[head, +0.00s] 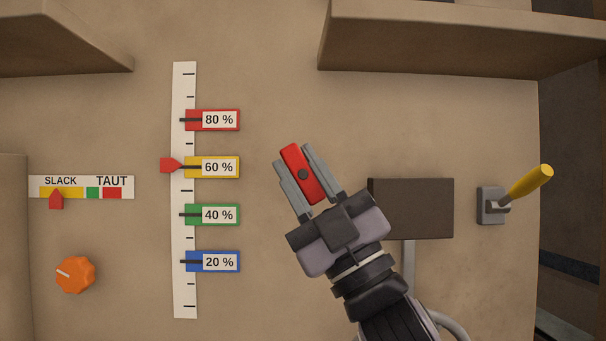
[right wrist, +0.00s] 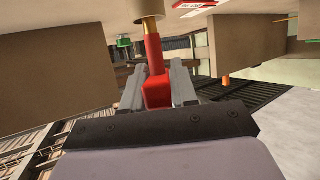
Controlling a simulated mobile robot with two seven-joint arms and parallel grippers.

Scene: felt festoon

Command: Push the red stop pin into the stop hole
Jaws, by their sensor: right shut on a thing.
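The red stop pin (head: 301,172) is between the fingers of my right gripper (head: 303,173), which is shut on its block-shaped red handle. A dark round spot shows on the handle's face in the head view. No stop hole can be made out in the head view. My left gripper is not in view.
Left of the gripper is a white scale (head: 185,290) with several percent tags and a red pointer (head: 170,165) at 60 %. A SLACK/TAUT gauge (head: 122,187) and orange knob (head: 75,274) lie further left. A dark box (head: 411,208) and yellow lever (head: 528,184) are right.

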